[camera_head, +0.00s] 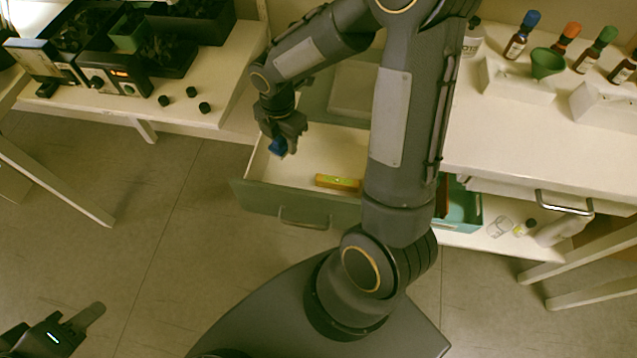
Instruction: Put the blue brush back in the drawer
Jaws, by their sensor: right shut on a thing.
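The drawer (268,198) is pulled open under the right-hand table, with a grey-green front and a metal handle. My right gripper (281,138) is shut on the blue brush (278,148), of which only a small blue part shows below the fingers. The brush appears over the left part of the drawer interior; I cannot tell whether it touches the bottom. My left gripper (72,325) is at the bottom left, over the floor and away from the drawer; its jaw opening is unclear.
A yellow level-like tool (338,183) lies in the drawer. My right arm hides the drawer's right side. A teal bin (462,207) stands right of it. Several capped bottles and a green funnel (547,63) stand on the right-hand table.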

